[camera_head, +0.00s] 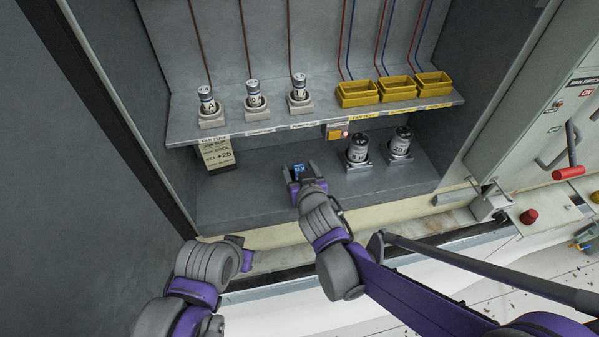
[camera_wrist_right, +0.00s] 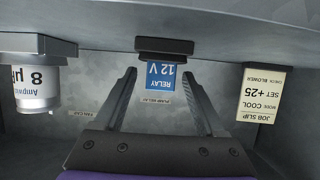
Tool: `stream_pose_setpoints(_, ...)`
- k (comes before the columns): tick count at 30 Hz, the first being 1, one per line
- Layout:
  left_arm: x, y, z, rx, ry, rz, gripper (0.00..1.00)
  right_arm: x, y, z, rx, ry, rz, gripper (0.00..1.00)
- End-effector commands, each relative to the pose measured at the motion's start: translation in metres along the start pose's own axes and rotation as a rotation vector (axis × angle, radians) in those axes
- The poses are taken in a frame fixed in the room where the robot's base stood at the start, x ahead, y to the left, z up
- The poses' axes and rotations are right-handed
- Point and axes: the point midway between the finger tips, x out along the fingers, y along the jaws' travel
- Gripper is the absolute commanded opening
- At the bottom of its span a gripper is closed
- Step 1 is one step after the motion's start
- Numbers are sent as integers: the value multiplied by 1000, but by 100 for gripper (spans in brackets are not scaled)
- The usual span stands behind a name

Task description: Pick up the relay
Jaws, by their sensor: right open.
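The relay (camera_wrist_right: 160,77), with a blue face reading "RELAY 12 V" and a dark base, shows upside down in the right wrist view. In the head view its blue part (camera_head: 297,171) shows at the end of my right arm, partly hidden. My right gripper (camera_head: 303,172) is inside the cabinet, low, under the shelf. Its fingers are open, one on each side of the relay in the wrist view (camera_wrist_right: 160,84), with gaps visible. My left arm's end (camera_head: 240,252) is at the cabinet's front edge; its fingers cannot be made out.
The shelf (camera_head: 290,125) above holds three labelled cylinders and three yellow bins (camera_head: 397,88). Two capacitors (camera_head: 357,150) (camera_head: 401,142) stand on the cabinet floor to the right.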

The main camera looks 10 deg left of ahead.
Motion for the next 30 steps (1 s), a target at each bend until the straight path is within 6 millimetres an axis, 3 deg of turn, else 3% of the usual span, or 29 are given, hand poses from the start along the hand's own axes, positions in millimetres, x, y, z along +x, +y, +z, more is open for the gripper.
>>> stream_pose_setpoints(7, -2, 0, -2, 0, 2, 0, 50, 34, 0, 0, 2, 0, 0, 72)
stream_pose_setpoints(17, -2, 0, -2, 0, 2, 0, 50, 39, 0, 0, 1, 0, 0, 71)
stream_pose_setpoints(27, -2, 0, -2, 0, 2, 0, 50, 38, 0, 0, 1, 0, 0, 10)
stream_pose_setpoints(29, -2, 0, -2, 0, 2, 0, 50, 38, 0, 0, 1, 0, 0, 0)
stream_pose_setpoints(30, -2, 0, -2, 0, 2, 0, 50, 38, 0, 0, 1, 0, 0, 0)
